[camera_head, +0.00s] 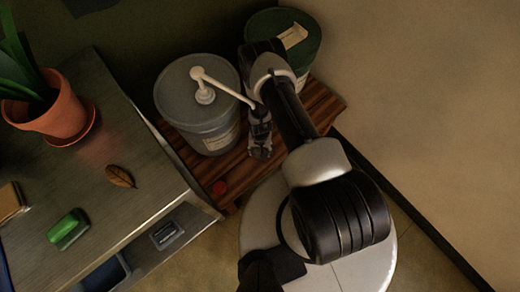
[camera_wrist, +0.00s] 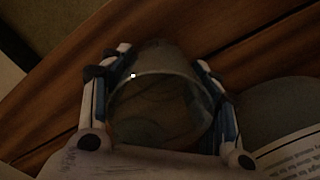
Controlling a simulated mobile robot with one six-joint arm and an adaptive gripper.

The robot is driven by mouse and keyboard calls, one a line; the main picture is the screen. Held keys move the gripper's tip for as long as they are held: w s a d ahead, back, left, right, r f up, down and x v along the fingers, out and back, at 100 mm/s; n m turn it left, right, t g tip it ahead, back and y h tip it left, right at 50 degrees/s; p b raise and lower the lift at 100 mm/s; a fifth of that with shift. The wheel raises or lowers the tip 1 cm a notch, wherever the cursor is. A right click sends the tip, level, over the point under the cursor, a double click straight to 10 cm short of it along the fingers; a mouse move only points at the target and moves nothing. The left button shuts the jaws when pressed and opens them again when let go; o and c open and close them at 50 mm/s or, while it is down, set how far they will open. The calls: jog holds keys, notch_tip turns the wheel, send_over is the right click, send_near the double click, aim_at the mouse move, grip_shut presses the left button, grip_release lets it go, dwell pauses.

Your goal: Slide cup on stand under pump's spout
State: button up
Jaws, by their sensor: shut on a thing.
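The pump bucket (camera_head: 198,120) is grey with a white label and stands on the wooden stand (camera_head: 228,172). Its white pump (camera_head: 203,85) has a spout reaching right and toward my gripper (camera_head: 260,148). In the wrist view my gripper (camera_wrist: 162,62) is shut on a clear cup (camera_wrist: 160,115), one finger on each side of it. The wooden stand (camera_wrist: 250,50) shows around the cup. The grey bucket (camera_wrist: 275,105) is close to the right finger in that view. In the head view my gripper and arm hide the cup, so its exact place under the spout tip cannot be told.
A dark green bucket (camera_head: 302,62) stands behind my arm on the stand. A counter (camera_head: 110,150) at left holds a potted plant (camera_head: 62,115), a leaf (camera_head: 120,176) and a green sponge (camera_head: 66,226).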

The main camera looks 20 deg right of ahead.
jog(key=shift+s+a, duration=0.1)
jog(key=shift+a, duration=0.2)
jog(key=o, duration=1.1)
notch_tip(320, 180, up, 8)
dwell(0.8)
